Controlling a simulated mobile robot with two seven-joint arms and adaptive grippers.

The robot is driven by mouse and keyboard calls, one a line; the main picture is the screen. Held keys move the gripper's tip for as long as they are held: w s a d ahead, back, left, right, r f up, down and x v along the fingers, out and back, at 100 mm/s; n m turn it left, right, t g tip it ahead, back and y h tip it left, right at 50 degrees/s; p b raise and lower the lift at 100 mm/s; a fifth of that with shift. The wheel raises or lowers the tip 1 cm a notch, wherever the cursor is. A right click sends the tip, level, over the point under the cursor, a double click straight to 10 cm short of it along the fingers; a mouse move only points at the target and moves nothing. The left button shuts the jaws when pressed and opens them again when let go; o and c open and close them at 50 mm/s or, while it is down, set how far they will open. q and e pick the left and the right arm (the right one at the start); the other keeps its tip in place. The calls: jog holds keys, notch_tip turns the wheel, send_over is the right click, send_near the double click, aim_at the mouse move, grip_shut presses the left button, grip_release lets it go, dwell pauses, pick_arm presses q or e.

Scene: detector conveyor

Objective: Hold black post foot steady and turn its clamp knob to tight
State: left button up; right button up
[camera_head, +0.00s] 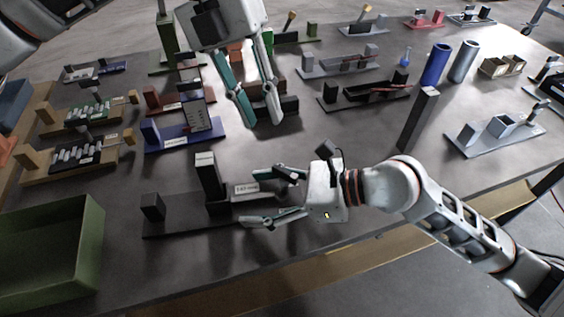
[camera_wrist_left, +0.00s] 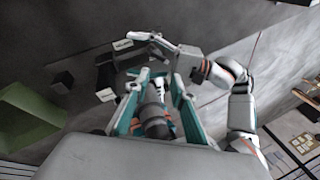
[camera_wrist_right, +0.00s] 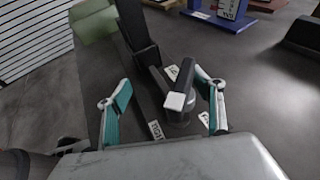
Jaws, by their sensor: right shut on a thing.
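The black post foot (camera_head: 180,217) lies near the table's front edge, with an upright black post (camera_head: 208,182), a small block at its left end and white labels. The right wrist view shows its clamp knob (camera_wrist_right: 178,112), a grey round knob with a dark bar and pale tip. My right gripper (camera_head: 270,198) is low at the foot's right end, one finger on each side, shut on the foot; exact contact is hard to see. It also shows in the right wrist view (camera_wrist_right: 166,106). My left gripper (camera_head: 255,108) is open and empty, above the table behind the post.
A green bin (camera_head: 92,240) stands at the front left. A blue fixture (camera_head: 185,135) and several other fixtures line the left and back. A separate dark upright post (camera_head: 418,120) stands right of centre. The table between it and the foot is clear.

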aim_at(284, 171)
pick_arm(q)
jog(key=s+d+f+n, duration=0.1)
jog(key=f+n, duration=0.2)
jog(key=n, duration=0.1)
jog(key=d+f+n, duration=0.1)
jog(key=f+n, duration=0.3)
jog(key=n, duration=0.1)
jog(key=s+d+f+n, duration=0.1)
jog(key=f+n, duration=0.3)
jog(key=n, duration=0.1)
jog(key=shift+s+d+f, duration=0.15)
jog(key=shift+s+d, duration=0.1)
jog(key=shift+s, duration=0.1)
grip_shut()
